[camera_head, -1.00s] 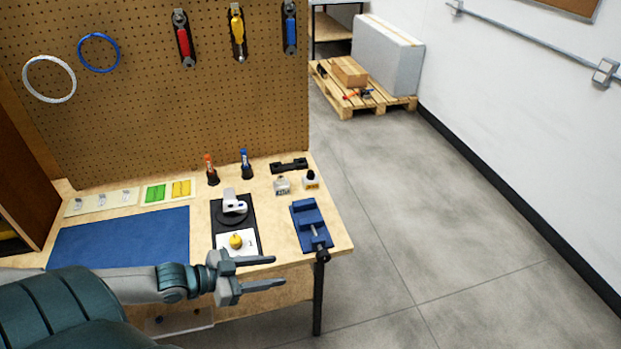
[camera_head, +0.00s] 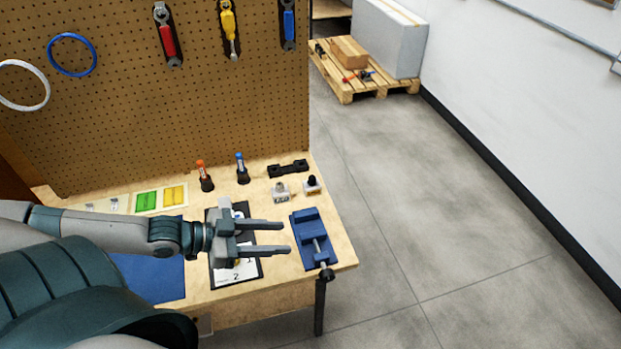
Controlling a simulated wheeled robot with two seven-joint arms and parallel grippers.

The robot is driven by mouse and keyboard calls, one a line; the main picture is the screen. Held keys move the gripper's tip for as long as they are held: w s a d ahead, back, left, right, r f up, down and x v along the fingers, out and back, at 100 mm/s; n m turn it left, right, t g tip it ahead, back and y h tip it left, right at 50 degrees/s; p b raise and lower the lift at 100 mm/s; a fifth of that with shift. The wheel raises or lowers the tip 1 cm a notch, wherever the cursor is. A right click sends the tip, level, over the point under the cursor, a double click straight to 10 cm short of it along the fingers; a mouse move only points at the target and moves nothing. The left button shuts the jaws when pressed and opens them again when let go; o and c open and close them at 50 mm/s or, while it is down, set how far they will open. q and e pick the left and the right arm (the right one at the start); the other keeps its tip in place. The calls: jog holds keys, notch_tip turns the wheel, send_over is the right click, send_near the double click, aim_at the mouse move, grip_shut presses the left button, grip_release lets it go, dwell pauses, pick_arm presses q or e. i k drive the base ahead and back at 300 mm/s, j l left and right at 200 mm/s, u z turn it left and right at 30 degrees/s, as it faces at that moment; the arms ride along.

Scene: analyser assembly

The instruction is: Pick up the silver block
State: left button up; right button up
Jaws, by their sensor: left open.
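A small silver block (camera_head: 281,193) with a dark marking on its front sits on the wooden workbench (camera_head: 335,255), behind the blue vise. A similar small pale block with a black knob (camera_head: 312,184) stands just right of it. My left gripper (camera_head: 286,237) is open with nothing between its fingers. Its fingers point right, above the dark board and close to the vise, in front of the silver block and apart from it in the picture. My right gripper is not in view.
The blue vise (camera_head: 312,238) stands at the bench's right edge. A black bracket (camera_head: 288,169) and two small upright tools, orange (camera_head: 205,175) and blue (camera_head: 241,168), stand at the back below the pegboard (camera_head: 180,110). My left arm covers part of the blue mat (camera_head: 160,278).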

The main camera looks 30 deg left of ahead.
aim_at(309, 191)
jog(key=i+j, duration=0.8)
jog(key=j, duration=0.1)
